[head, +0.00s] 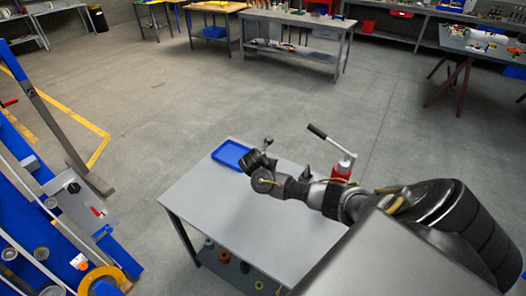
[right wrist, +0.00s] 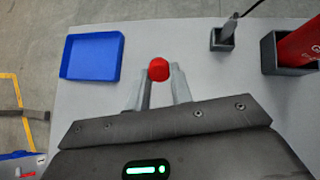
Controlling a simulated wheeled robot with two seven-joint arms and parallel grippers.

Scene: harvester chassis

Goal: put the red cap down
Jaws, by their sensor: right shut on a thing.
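The red cap (right wrist: 158,69) is a small round piece at the tips of my right gripper (right wrist: 159,75) in the right wrist view. The two grey fingers are shut on it, one on each side. It appears over the grey table top (right wrist: 190,40); I cannot tell its height above it. In the head view my right arm reaches in from the right over the table (head: 250,220), and the cap cannot be made out. My left gripper is not in view.
A blue tray (right wrist: 92,56) looks empty and lies left of the cap; the head view shows it too (head: 231,153). To the right stand a small grey holder with a tool (right wrist: 222,38) and a red canister (right wrist: 302,42) in a grey holder (right wrist: 287,62). Table between is clear.

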